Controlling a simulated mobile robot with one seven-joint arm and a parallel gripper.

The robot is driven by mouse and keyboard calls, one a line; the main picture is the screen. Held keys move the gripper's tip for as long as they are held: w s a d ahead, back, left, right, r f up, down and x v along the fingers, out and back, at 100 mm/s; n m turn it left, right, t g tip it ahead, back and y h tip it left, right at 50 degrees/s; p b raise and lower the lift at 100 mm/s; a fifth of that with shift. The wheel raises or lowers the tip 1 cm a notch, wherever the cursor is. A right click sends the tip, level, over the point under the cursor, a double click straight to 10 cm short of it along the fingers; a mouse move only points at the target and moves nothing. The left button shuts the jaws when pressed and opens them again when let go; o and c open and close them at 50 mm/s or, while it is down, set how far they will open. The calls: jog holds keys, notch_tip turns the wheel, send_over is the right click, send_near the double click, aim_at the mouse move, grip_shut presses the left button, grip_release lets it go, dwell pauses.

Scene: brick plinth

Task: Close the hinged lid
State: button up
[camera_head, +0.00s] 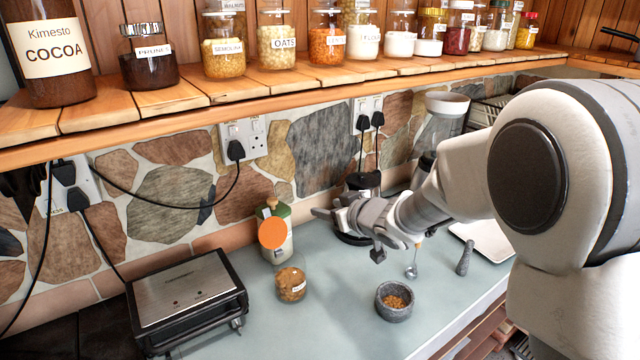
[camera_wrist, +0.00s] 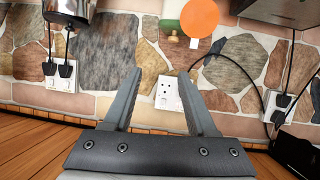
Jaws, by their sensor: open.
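A black and silver hinged grill (camera_head: 185,290) stands on the counter at the left in the head view. Its silver lid (camera_head: 182,288) lies low over the base, and I cannot tell whether a gap remains between them. In the wrist view a dark corner that looks like the grill (camera_wrist: 268,12) shows at the top right. My gripper (camera_head: 340,228) is open and empty, in the air over the back of the counter, to the right of and apart from the grill. Its two spread fingers also show in the wrist view (camera_wrist: 160,85), in front of the stone wall.
A flat orange disc (camera_head: 272,232) shows before a green and white bottle (camera_head: 277,250), with a small jar (camera_head: 291,285) in front. A stone mortar (camera_head: 394,302) and pestle (camera_head: 465,258) stand right. A wooden shelf (camera_head: 290,78) with jars overhangs the counter. Cables hang behind the grill.

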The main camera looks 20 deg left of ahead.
jog(key=n+g+y, duration=0.2)
send_near(266, 210)
jog(key=p+x, duration=0.3)
jog(key=x, duration=0.7)
jog(key=shift+p, duration=0.4)
grip_shut()
dwell(1.0)
